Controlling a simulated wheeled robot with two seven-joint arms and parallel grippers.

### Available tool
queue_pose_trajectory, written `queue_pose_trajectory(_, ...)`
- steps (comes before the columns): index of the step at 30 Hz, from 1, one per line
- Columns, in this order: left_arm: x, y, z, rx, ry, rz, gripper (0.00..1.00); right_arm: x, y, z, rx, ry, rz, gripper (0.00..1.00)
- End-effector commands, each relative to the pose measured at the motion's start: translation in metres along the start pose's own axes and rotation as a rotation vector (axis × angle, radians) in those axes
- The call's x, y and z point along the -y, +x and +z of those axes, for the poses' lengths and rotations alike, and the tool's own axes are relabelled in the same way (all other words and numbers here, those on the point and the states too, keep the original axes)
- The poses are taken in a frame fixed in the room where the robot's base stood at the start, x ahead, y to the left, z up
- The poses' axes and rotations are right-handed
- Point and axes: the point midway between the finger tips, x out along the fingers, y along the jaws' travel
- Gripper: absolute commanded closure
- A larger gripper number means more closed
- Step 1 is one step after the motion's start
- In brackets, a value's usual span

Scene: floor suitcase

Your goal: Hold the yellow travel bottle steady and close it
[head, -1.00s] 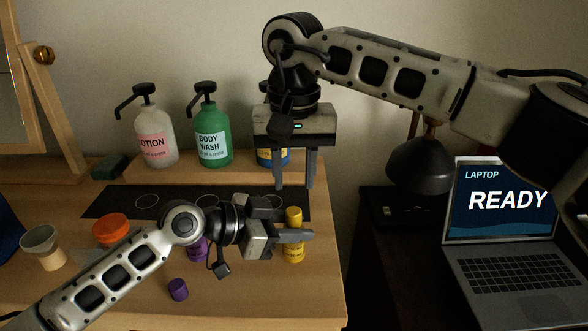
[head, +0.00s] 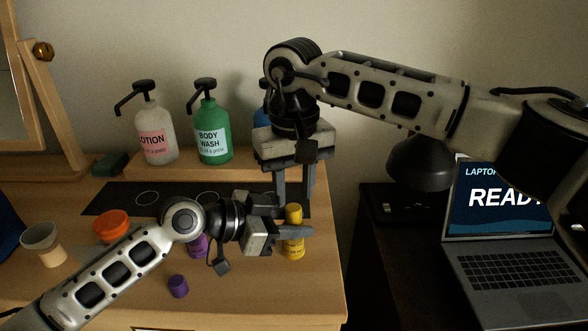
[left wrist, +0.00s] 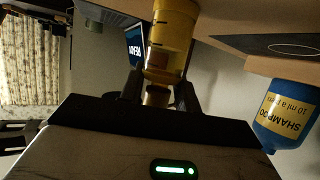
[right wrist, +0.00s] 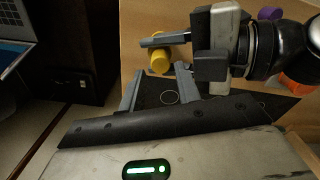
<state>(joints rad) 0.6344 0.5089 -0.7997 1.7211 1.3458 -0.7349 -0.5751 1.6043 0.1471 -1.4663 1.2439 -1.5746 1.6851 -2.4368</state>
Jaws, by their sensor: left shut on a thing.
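The yellow travel bottle (head: 294,249) stands upright near the right edge of the wooden top, with a yellow cap (head: 294,213) at its top; I cannot tell whether the cap is tight. My left gripper (head: 296,232) is shut around the bottle from the side. In the left wrist view the bottle (left wrist: 172,40) sits between its fingers. My right gripper (head: 292,196) points down just above and behind the cap, its two fingers apart and empty. In the right wrist view the yellow cap (right wrist: 160,62) shows just beyond the open fingertips (right wrist: 157,76).
A purple bottle (head: 198,247) is partly hidden behind my left arm, and a purple cap (head: 179,287) lies in front. Lotion (head: 155,140), body wash (head: 213,140) and blue shampoo (left wrist: 286,115) pump bottles stand at the back. A dark mat (head: 110,200) lies behind. A laptop (head: 505,230) is at right.

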Motion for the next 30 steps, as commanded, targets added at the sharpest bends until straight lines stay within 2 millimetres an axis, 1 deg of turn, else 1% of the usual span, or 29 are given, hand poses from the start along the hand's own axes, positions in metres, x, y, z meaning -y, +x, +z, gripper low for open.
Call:
queue_pose_trajectory(1, 0.000, 0.000, 0.001, 0.002, -0.001, 0.000, 1.00, 0.000, 0.010, 0.001, 0.004, 0.000, 0.000, 0.67)
queue_pose_trajectory(3, 0.000, 0.000, 0.001, 0.002, -0.001, 0.000, 1.00, 0.000, 0.020, 0.001, 0.002, 0.000, -0.001, 0.67)
queue_pose_trajectory(6, 0.000, 0.000, 0.001, 0.002, -0.001, 0.001, 1.00, 0.000, 0.032, 0.000, 0.002, 0.001, 0.000, 0.67)
queue_pose_trajectory(9, 0.000, 0.000, 0.001, 0.002, -0.001, 0.001, 1.00, 0.000, 0.039, 0.000, 0.001, 0.001, -0.001, 0.67)
queue_pose_trajectory(13, 0.000, 0.000, 0.001, 0.002, -0.001, 0.001, 1.00, 0.000, 0.044, 0.000, 0.001, 0.001, 0.000, 0.67)
queue_pose_trajectory(20, 0.000, 0.000, 0.001, 0.002, -0.001, 0.001, 1.00, 0.000, 0.044, 0.000, 0.000, 0.001, 0.000, 0.67)
queue_pose_trajectory(24, 0.000, 0.000, 0.001, 0.002, -0.001, 0.001, 1.00, 0.000, 0.044, 0.000, 0.000, 0.001, 0.000, 1.00)
queue_pose_trajectory(30, 0.000, 0.000, 0.001, 0.003, -0.001, 0.001, 1.00, 0.000, 0.043, 0.000, 0.000, 0.015, 0.001, 1.00)
